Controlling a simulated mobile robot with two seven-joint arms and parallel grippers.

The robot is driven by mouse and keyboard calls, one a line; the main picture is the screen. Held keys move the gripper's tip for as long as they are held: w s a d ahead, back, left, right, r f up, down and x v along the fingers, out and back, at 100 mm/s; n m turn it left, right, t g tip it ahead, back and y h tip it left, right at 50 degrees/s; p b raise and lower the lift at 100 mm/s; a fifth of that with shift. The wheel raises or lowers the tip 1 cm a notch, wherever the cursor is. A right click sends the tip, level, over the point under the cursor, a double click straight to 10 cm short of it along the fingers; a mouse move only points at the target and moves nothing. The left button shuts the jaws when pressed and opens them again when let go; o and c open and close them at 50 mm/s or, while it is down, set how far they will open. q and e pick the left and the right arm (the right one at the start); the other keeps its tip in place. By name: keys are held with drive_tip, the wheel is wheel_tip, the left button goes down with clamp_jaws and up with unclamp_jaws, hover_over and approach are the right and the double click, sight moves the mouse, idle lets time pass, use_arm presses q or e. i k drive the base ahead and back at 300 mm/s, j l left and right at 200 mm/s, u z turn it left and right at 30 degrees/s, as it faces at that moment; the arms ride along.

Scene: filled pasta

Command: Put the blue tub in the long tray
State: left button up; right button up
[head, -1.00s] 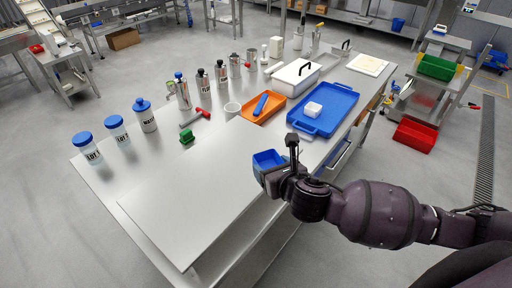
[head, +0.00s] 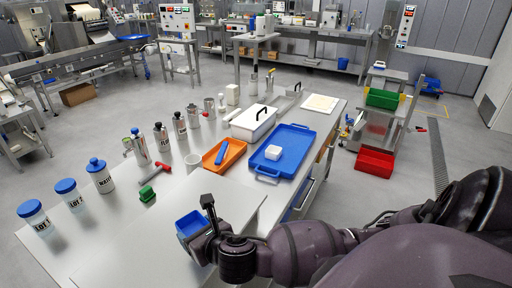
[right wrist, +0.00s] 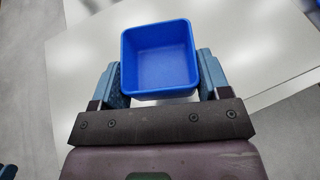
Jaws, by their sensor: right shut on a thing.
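The blue tub (head: 188,222) is a small square open container, held upright by my right gripper (head: 205,225) over the near part of the steel table (head: 130,225). In the right wrist view the empty tub (right wrist: 160,55) sits between the two fingers of my right gripper (right wrist: 164,80), which touch its sides. On the table farther back lie a blue tray (head: 262,171) with handles, holding a small white tub (head: 273,153), and an orange tray (head: 210,165) holding a blue object (head: 221,153). I cannot tell which is the long tray. My left gripper is not in view.
A white cup (head: 192,163) stands near the orange tray. A white lidded box (head: 253,123) is behind the trays. The table's near surface is clear.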

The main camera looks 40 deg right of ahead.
sight(286, 140)
drive_tip(key=l+u, duration=0.5)
drive_tip(key=l, duration=0.2)
drive_tip(key=l+u, duration=0.15)
drive_tip(key=l, duration=0.35)
drive_tip(key=k+l+u, duration=0.15)
drive_tip(key=l, duration=0.3)
drive_tip(key=k+l+u, duration=0.15)
drive_tip(key=l, duration=0.35)
drive_tip(key=k+l, duration=0.1)
drive_tip(key=l, duration=0.3)
drive_tip(key=k+l, duration=0.1)
drive_tip(key=l, duration=0.7)
drive_tip(key=k+l+u, duration=0.1)
drive_tip(key=l, duration=0.3)
drive_tip(key=k+l, duration=0.15)
drive_tip(key=l, duration=0.25)
drive_tip(key=k+l, duration=0.1)
drive_tip(key=l, duration=0.3)
drive_tip(key=k+l, duration=0.15)
drive_tip(key=l, duration=0.25)
drive_tip(key=k+l, duration=0.1)
drive_tip(key=l, duration=0.3)
drive_tip(key=u, duration=0.05)
